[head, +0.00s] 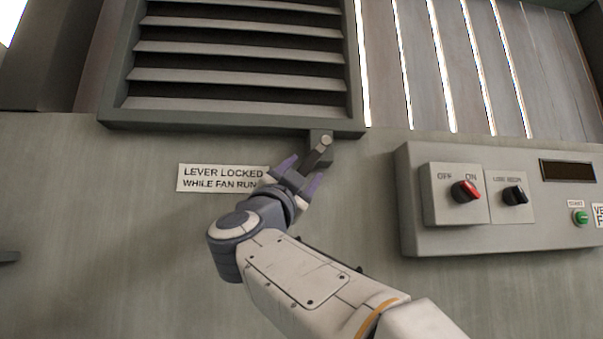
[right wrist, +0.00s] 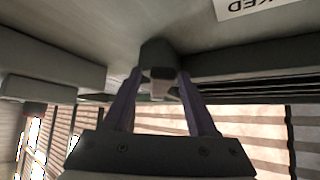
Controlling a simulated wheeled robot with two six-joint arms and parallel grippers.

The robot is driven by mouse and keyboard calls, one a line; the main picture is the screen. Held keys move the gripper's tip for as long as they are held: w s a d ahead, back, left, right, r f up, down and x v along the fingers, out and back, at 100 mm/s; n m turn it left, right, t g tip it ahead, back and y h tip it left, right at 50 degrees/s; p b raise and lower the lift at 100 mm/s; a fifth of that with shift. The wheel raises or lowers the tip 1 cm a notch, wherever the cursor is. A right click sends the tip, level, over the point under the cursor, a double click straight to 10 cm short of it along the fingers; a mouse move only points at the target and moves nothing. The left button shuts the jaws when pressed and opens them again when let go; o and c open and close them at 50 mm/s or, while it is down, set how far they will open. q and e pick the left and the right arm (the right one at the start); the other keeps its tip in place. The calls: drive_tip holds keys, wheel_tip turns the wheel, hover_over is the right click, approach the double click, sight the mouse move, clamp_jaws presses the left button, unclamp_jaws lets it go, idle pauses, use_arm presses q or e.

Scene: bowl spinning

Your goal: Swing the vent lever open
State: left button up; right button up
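The vent (head: 240,60) is a dark louvred panel in a grey frame at the top of the head view. Its short dark lever (head: 318,157) hangs from a bracket with a round pivot below the frame's lower right corner, slanting down and left. My right gripper (head: 299,176) reaches up to it from below. Its purple fingers look spread, one on each side of the lever's lower end. In the right wrist view, the lever end (right wrist: 161,84) shows between the fingers (right wrist: 160,90), without clear contact. My left gripper is not in view.
A label reading "LEVER LOCKED WHILE FAN RUN..." (head: 215,178) is partly hidden by my gripper. A control box (head: 425,235) juts out at right, with a red OFF/ON knob (head: 466,191), a black knob (head: 515,195) and a green button (head: 580,217). The wall at left is mostly clear.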

drive_tip(key=b+v, duration=0.7)
drive_tip(key=v, duration=0.3)
drive_tip(key=shift+s+f, duration=0.2)
drive_tip(key=shift+s, duration=0.05)
